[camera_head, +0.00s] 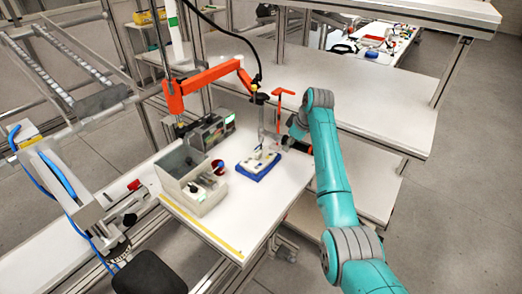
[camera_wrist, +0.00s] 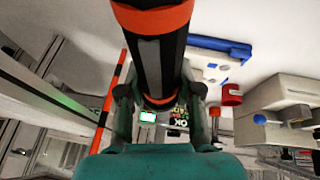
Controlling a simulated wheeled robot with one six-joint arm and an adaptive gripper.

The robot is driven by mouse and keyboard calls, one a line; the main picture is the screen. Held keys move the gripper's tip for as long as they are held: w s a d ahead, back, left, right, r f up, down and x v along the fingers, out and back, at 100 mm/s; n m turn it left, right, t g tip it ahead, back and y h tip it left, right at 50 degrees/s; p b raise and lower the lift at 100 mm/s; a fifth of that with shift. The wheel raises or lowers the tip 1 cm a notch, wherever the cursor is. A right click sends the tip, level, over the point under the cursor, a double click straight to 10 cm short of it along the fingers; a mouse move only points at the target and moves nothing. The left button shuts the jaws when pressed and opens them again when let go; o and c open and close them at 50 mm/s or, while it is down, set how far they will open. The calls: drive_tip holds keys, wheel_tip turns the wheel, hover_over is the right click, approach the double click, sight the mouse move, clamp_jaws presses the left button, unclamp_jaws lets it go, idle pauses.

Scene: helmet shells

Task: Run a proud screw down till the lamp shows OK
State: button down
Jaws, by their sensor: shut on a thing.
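My gripper (camera_wrist: 158,98) is shut on the driver (camera_wrist: 160,55), a black cylinder with orange bands that fills the upper middle of the wrist view. In the head view, an upright tool (camera_head: 262,120) stands over the white helmet part on the blue base (camera_head: 249,174). The blue base is also at the upper right of the wrist view (camera_wrist: 222,46). I cannot see the driver's tip or any single screw.
An orange jointed arm (camera_head: 212,76) reaches over the table. The table's front right (camera_head: 245,215) is clear. Shelves stand behind.

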drive_tip(key=shift+s+f, duration=0.1)
drive_tip(key=shift+f, duration=0.05)
drive_tip(key=shift+r, duration=3.05)
